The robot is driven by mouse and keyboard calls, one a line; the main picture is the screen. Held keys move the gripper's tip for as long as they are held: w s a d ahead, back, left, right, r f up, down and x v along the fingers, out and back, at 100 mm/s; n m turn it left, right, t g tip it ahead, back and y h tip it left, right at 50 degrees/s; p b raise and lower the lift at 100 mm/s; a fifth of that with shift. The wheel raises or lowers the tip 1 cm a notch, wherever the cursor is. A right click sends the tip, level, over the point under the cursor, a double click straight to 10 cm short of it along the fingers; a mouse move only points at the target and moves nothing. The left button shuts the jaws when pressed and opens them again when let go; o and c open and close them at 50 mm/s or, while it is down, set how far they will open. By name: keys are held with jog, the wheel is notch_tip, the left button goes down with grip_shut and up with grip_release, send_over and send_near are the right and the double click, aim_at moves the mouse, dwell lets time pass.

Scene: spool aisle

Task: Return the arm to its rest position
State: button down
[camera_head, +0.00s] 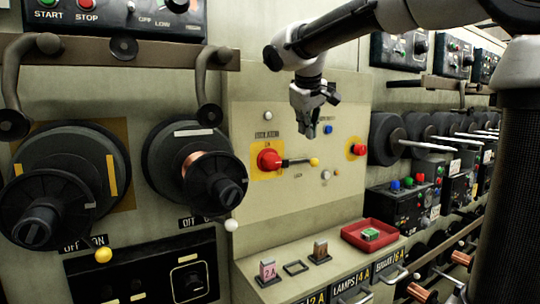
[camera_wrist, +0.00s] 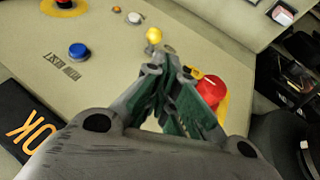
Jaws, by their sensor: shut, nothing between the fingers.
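My arm (camera_head: 345,28) reaches in from the upper right of the head view. My gripper (camera_head: 308,125) hangs from it, fingers down, in front of the beige control panel (camera_head: 260,100). In the wrist view my gripper (camera_wrist: 178,92) shows its green-lined fingers drawn together at the tips, with nothing between them. It is shut and empty. A red knob (camera_head: 270,159) with a yellow-tipped lever sits below and left of it in the head view. In the wrist view the red knob (camera_wrist: 208,92) is partly hidden behind the fingers.
A ledge below the panel holds a red tray (camera_head: 378,224) with a green block (camera_head: 371,234), and small fuse-like blocks (camera_head: 268,270). Large black spools (camera_head: 190,165) stick out at left. A red button (camera_head: 358,149) and blue button (camera_head: 328,129) are near my gripper. More spools (camera_head: 385,138) line the right.

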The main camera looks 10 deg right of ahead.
jog(key=s+f+g+y, duration=0.1)
jog(key=s+f+g, duration=0.1)
jog(key=s+f, duration=0.4)
jog(key=s+d+f+m, duration=0.2)
jog(key=s+d+f, duration=0.2)
jog(key=s, duration=0.7)
jog(key=s+d+f+m+y, duration=0.1)
jog(key=s+d+f+m, duration=0.1)
jog(key=s+d+f, duration=0.3)
jog(key=s+f, duration=0.3)
jog(key=s, duration=0.3)
jog(key=shift+s+d+m+y, duration=0.2)
jog(key=shift+s+m+y, duration=0.1)
jog(key=shift+m, duration=0.1)
